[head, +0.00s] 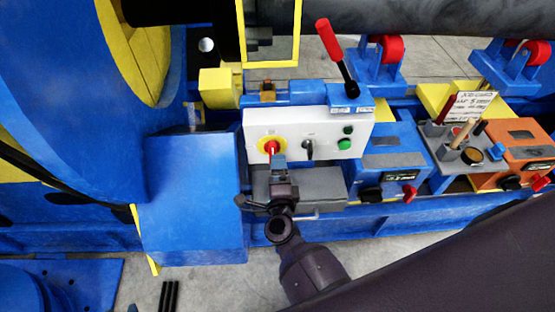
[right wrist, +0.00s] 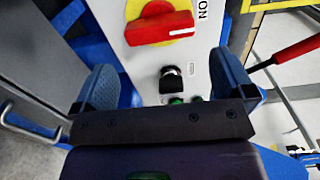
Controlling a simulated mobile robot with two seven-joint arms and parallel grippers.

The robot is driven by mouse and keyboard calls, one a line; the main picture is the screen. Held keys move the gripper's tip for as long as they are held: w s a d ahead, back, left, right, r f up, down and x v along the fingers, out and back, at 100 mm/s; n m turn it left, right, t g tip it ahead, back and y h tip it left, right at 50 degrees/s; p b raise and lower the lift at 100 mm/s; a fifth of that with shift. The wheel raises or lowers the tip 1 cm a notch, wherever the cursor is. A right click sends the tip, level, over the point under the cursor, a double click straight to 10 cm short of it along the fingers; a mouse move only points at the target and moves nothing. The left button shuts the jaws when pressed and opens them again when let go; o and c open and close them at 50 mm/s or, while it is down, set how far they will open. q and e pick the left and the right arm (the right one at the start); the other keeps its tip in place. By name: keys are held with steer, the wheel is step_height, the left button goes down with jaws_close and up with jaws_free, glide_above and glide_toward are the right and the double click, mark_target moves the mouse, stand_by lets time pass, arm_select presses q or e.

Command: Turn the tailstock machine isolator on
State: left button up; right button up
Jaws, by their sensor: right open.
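The isolator is a red rotary handle on a yellow round plate (head: 271,147), at the left end of a white control panel (head: 318,122) in the head view. In the right wrist view the red handle (right wrist: 160,23) lies roughly crosswise at the top, with lettering "ON" to its right. My right gripper (head: 279,160) is just below and in front of the isolator. In the right wrist view the right gripper (right wrist: 166,80) has its blue fingers wide apart, with nothing between them. The handle lies beyond the fingertips. My left gripper is not in view.
A black selector switch (head: 308,147) and green buttons (head: 345,144) sit right of the isolator. A lever with a red grip (head: 329,40) rises behind the panel. Blue (head: 390,165) and orange (head: 522,150) units stand to the right. A blue housing (head: 195,198) stands close on the left.

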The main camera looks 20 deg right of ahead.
steer(key=shift+v, duration=2)
steer(key=s+d+f+n+g+y, duration=0.2)
steer(key=s+d+n, duration=0.4)
steer(key=n, duration=0.5)
steer(key=s+d+f+n+g+y, duration=0.2)
steer(key=s+d+n, duration=0.4)
steer(key=s+n, duration=0.5)
steer(key=shift+d+f+g+y, duration=0.25)
steer(key=shift+f+g+y, duration=0.25)
steer(key=shift+g, duration=0.6)
steer(key=shift+s+f, duration=0.1)
